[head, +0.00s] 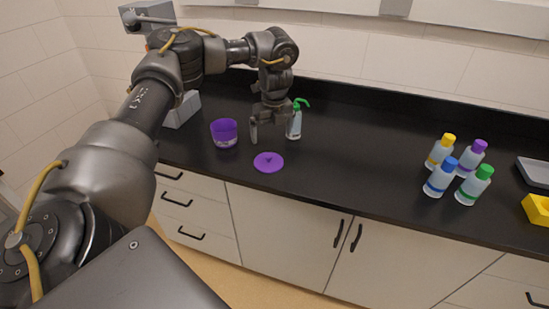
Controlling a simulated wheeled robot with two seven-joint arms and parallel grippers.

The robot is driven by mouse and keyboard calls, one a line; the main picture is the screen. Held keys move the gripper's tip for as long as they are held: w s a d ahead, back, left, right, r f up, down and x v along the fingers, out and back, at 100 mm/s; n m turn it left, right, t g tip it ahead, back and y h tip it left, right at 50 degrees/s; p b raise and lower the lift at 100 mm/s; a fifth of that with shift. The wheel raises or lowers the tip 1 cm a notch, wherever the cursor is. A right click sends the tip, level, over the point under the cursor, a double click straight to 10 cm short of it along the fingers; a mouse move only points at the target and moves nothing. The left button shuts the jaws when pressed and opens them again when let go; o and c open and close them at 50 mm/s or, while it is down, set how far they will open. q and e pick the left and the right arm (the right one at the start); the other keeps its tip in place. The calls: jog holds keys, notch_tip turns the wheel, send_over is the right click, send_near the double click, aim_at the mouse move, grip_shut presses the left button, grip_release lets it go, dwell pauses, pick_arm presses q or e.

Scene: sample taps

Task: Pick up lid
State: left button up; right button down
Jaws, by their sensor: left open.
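A flat round purple lid (269,163) lies on the black counter near its front edge. A purple cup-like container (224,133) stands to the left of the lid. My left gripper (271,136) is open and points down, just behind and above the lid. Its fingers look empty and apart from the lid. My right gripper is not in view.
A bottle with a green spray top (295,121) stands close to the right of my left gripper. Several bottles with coloured caps (440,178) stand to the right. A yellow bin (538,208) and a grey tray (535,172) are at the far right. The black counter (350,150) is clear between.

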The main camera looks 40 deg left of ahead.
aim_at(269, 157)
pick_arm(q)
jog(key=f, duration=0.2)
jog(key=s+f, duration=0.1)
jog(key=shift+a+f, duration=0.1)
jog(key=shift+a, duration=0.3)
jog(key=shift+w+a+f, duration=0.1)
jog(key=shift+w+f, duration=0.05)
jog(key=shift+f, duration=0.45)
jog(key=shift+w+a+f, duration=0.1)
jog(key=shift+f, duration=0.5)
jog(key=shift+s+d, duration=0.1)
notch_tip(269, 157, down, 5)
jog(key=shift+f+p, duration=0.1)
jog(key=shift+p, duration=0.95)
jog(key=shift+c, duration=0.8)
jog(key=c, duration=0.4)
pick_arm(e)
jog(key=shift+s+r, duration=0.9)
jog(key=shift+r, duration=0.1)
